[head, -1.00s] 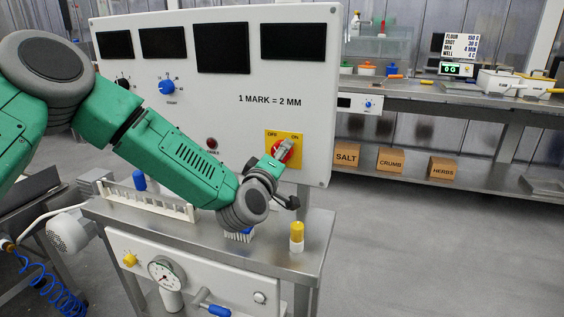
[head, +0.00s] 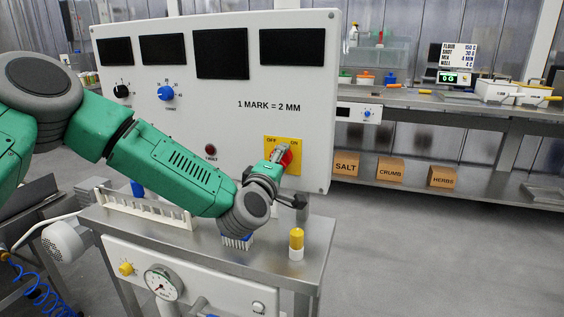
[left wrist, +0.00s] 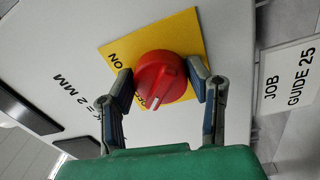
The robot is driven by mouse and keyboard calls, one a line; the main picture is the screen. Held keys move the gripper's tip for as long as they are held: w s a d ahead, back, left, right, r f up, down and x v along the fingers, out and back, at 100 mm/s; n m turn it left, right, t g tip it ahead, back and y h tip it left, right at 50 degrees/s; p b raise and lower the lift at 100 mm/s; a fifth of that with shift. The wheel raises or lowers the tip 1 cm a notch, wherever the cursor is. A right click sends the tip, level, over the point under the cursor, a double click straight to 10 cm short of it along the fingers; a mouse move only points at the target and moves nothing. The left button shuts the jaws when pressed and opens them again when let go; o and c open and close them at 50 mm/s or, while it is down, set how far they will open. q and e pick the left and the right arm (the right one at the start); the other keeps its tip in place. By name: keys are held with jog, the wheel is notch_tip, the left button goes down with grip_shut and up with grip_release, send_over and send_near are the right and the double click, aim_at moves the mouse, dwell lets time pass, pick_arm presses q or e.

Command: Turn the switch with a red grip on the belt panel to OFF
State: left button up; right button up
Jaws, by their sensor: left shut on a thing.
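The switch with a red grip (head: 287,158) sits on a yellow plate (head: 270,143) at the lower right of the white belt panel, with OFF at upper left and ON at upper right. In the left wrist view, my left gripper (left wrist: 172,86) is shut on the red grip (left wrist: 158,78), one finger on each side. The ON label shows clear of the grip there, while the OFF label is partly covered. A white mark on the grip's rim lies on the side of OFF. In the head view, my left gripper (head: 278,157) partly hides the switch. My right gripper is not in view.
The white belt panel (head: 230,150) also carries dark screens, a blue knob (head: 166,93) and a black knob (head: 121,91). A yellow-and-white bottle (head: 296,244) and a white rack (head: 142,208) stand on the steel ledge below.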

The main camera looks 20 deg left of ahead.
pick_arm(q)
jog(key=o, duration=1.2)
jog(key=shift+f, duration=0.3)
jog(key=shift+c, duration=0.2)
jog(key=shift+a+r, duration=0.1)
jog(key=shift+a, duration=0.05)
jog(key=s, duration=1.2)
jog(key=shift+a+f, duration=0.2)
jog(key=shift+f, duration=0.25)
